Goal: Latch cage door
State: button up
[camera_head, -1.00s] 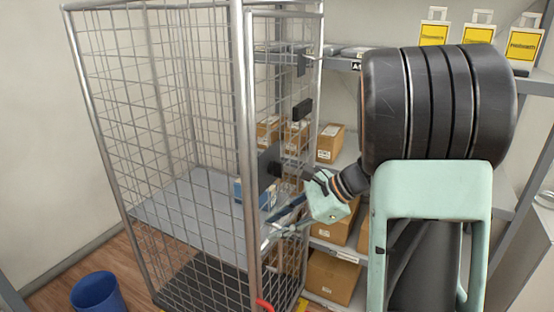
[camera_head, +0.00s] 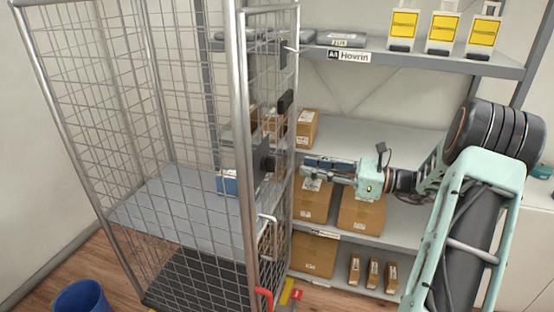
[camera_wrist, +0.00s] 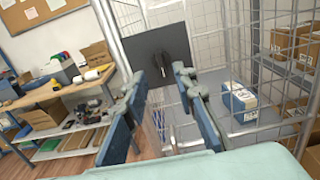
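The roll cage (camera_head: 238,110) has silver mesh sides. Its narrow mesh door (camera_head: 270,60) stands at the right side; I cannot tell whether it is fully shut. A dark latch plate with a black knob (camera_head: 268,164) sits mid-height on the door; in the wrist view the plate (camera_wrist: 143,48) and its knob (camera_wrist: 162,57) lie ahead of my fingers. My gripper (camera_head: 306,169) is right of the latch, pointing at it. In the wrist view my gripper (camera_wrist: 160,80) is open and empty, its fingers apart on either side below the knob. It appears not to touch the knob.
A blue box (camera_head: 228,183) lies on the cage's grey shelf (camera_head: 175,205). Shelving with cartons (camera_head: 361,213) stands behind my gripper. A red lever (camera_head: 263,297) is at the cage's bottom, and a blue bin (camera_head: 82,298) at lower left. A workbench (camera_wrist: 65,100) shows in the wrist view.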

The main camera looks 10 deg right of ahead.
aim_at(275, 161)
jog(key=p+x, duration=0.1)
jog(key=x, duration=0.9)
grip_shut()
